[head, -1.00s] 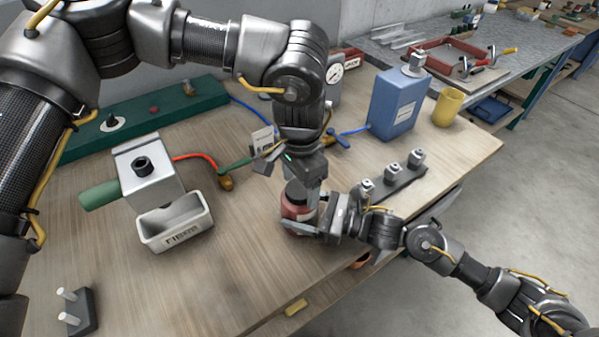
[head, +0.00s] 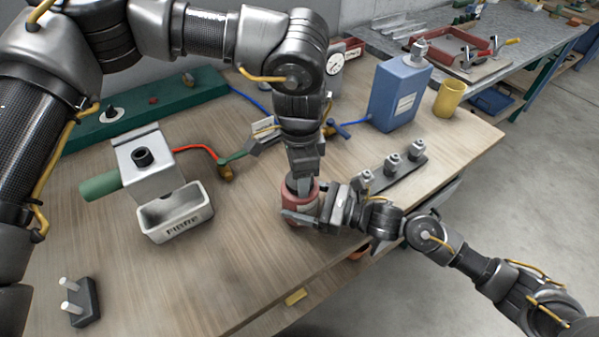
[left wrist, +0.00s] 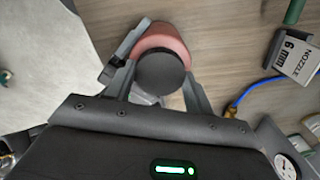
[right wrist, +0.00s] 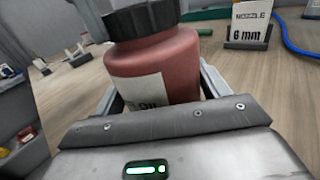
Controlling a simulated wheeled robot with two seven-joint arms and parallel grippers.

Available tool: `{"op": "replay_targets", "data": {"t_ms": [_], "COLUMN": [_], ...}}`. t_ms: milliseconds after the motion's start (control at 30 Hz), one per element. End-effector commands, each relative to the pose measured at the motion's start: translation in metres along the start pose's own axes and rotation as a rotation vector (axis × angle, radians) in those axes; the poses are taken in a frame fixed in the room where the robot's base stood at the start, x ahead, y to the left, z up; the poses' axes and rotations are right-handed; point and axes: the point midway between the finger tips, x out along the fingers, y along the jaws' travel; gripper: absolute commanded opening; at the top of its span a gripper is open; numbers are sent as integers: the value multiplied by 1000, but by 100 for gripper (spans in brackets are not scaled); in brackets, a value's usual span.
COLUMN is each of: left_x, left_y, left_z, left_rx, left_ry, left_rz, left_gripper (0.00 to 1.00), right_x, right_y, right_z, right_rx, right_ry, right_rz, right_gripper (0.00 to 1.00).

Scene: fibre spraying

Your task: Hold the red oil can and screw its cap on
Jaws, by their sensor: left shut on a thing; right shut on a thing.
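The red oil can (head: 300,205) stands upright near the front edge of the wooden bench, and its label shows in the right wrist view (right wrist: 150,75). My right gripper (head: 305,216) is shut around the can's body from the side. The black cap (left wrist: 161,73) is on top of the can, and it also shows in the right wrist view (right wrist: 140,20). My left gripper (head: 302,184) points down from above and is shut on the cap, a finger on each side. Thread engagement cannot be seen.
A nozzle sign (right wrist: 250,22) stands behind the can. A rack of metal nozzles (head: 391,172) is to its right, with a blue canister (head: 398,97) beyond. A white fibre bin (head: 178,213) stands left. The bench between bin and can is clear.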

Motion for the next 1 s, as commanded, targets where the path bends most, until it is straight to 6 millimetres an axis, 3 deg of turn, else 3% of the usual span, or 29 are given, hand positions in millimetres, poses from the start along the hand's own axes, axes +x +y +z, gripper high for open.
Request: {"op": "replay_targets", "data": {"t_ms": [1000], "left_x": [1], "left_y": [-1], "left_z": [0], "left_rx": [2517], "left_ry": [-1], "left_rz": [-4], "left_gripper": [26], "right_x": [0], "right_y": [0], "right_z": [0], "right_rx": [0], "right_ry": [1], "right_rz": [0], "right_gripper": [11]}}
